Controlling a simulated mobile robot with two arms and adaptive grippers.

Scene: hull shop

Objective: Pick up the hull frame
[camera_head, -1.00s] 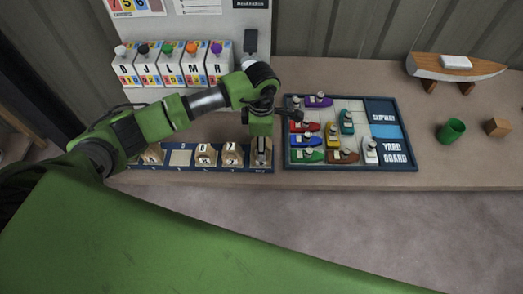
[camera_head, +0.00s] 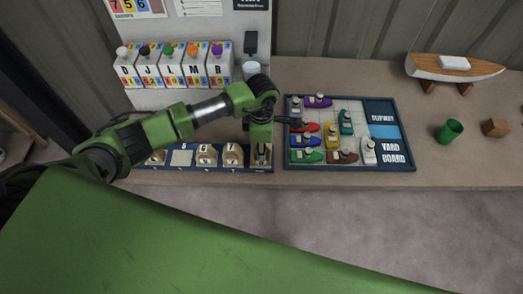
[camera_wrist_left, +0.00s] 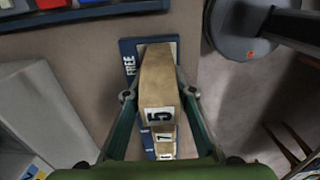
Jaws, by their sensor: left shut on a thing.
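A wooden hull frame (camera_wrist_left: 158,82) marked 5 stands between the fingers of my left gripper (camera_wrist_left: 159,95) in the left wrist view. The fingers press on both its sides. In the head view my left gripper (camera_head: 261,150) is at the right end of the dark blue rack (camera_head: 215,169), by its end slot, with the held frame mostly hidden by the gripper. I cannot tell whether the frame touches the rack. Other wooden frames (camera_head: 232,154) stand on the rack to the left, with a pale empty slot among them. My right gripper is not in view.
A board (camera_head: 345,168) with several coloured toy boats lies just right of the gripper. Lettered boxes (camera_head: 170,68) stand behind the rack. A model boat (camera_head: 453,68), a green cup (camera_head: 449,131) and a wooden cube (camera_head: 495,128) are at the right. The bench's front edge is close.

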